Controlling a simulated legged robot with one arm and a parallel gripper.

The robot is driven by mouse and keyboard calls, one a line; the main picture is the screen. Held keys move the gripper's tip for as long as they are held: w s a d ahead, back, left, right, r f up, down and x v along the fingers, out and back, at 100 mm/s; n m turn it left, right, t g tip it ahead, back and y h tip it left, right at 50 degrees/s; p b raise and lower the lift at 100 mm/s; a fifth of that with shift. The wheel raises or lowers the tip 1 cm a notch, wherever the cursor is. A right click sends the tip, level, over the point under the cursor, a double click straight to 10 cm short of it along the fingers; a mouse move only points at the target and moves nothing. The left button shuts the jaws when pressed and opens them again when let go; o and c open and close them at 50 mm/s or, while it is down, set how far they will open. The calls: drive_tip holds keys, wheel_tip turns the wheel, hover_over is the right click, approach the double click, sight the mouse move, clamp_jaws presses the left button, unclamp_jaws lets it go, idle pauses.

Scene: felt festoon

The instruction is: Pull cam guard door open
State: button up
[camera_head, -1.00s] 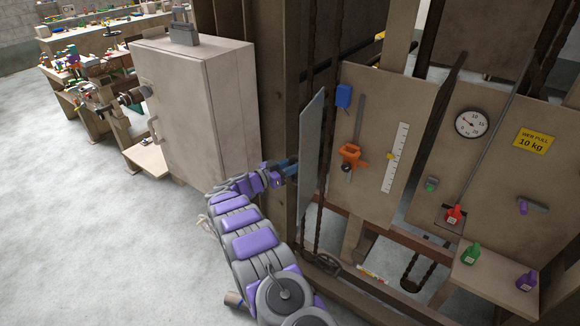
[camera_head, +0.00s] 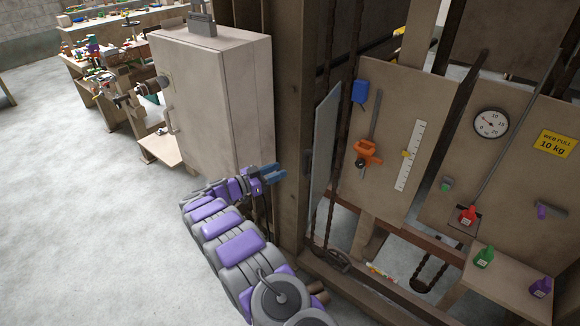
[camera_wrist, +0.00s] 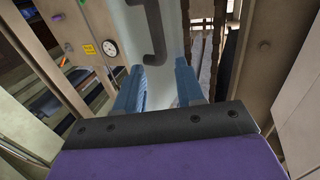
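The cam guard door is a pale grey panel (camera_head: 325,145), standing swung out at an angle from the machine frame, left of the tan board. In the wrist view the door (camera_wrist: 170,80) fills the middle, with a dark bar handle (camera_wrist: 154,35) on its face. My gripper (camera_head: 277,172) has blue fingers and is left of the door, apart from it in the head view. In the wrist view my gripper (camera_wrist: 159,66) is open, its fingers spread with nothing between them. The handle is just beyond the fingertips.
A tan cabinet (camera_head: 215,100) stands close left of my arm. A brown post (camera_head: 290,205) stands behind my gripper. The board right of the door carries an orange clamp (camera_head: 367,154), a blue box (camera_head: 360,91) and a white scale (camera_head: 410,155). Open floor lies at left.

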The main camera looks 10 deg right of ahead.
drive_tip(key=shift+v, duration=2.6)
